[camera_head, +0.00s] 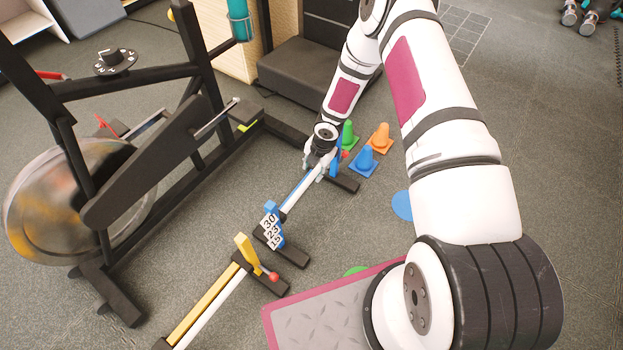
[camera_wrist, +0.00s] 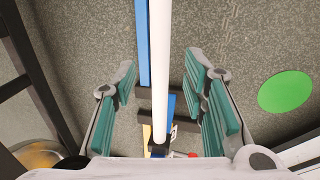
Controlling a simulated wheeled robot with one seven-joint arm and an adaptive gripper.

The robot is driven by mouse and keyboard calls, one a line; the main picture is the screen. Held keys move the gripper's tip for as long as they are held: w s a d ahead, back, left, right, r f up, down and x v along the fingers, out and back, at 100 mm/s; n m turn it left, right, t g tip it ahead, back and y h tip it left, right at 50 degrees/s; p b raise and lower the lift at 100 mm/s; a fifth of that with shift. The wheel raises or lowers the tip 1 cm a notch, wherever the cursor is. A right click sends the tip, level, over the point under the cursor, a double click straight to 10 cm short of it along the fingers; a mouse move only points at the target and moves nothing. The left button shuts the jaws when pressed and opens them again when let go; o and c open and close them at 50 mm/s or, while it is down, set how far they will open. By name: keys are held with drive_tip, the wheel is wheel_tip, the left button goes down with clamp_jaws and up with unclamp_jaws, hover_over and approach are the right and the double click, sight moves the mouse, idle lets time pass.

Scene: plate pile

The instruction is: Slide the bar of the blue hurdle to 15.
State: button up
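The blue hurdle has a near post (camera_head: 272,228) with a white number card, on which 30 shows at the top and smaller numbers below, and a far post (camera_head: 336,160). Its white bar (camera_head: 303,187) runs between the posts, with a blue rail beside it; the bar also shows in the wrist view (camera_wrist: 160,30). I cannot tell which number the bar is level with. My gripper (camera_head: 318,165) is over the bar near the far post. In the wrist view my gripper (camera_wrist: 161,75) is open, its teal-padded fingers on either side of the bar with gaps.
A yellow hurdle (camera_head: 246,250) with a red knob stands nearer. An exercise bike (camera_head: 150,170) is at left, a step platform (camera_head: 320,310) in front. A green disc (camera_wrist: 286,91) lies right.

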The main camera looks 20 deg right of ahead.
sight(311, 177)
drive_tip(key=f, duration=0.1)
drive_tip(key=f+b, duration=0.1)
drive_tip(key=f, duration=0.2)
drive_tip(key=shift+w+a+f+b, duration=0.3)
drive_tip(key=shift+w+f, duration=0.1)
clamp_jaws()
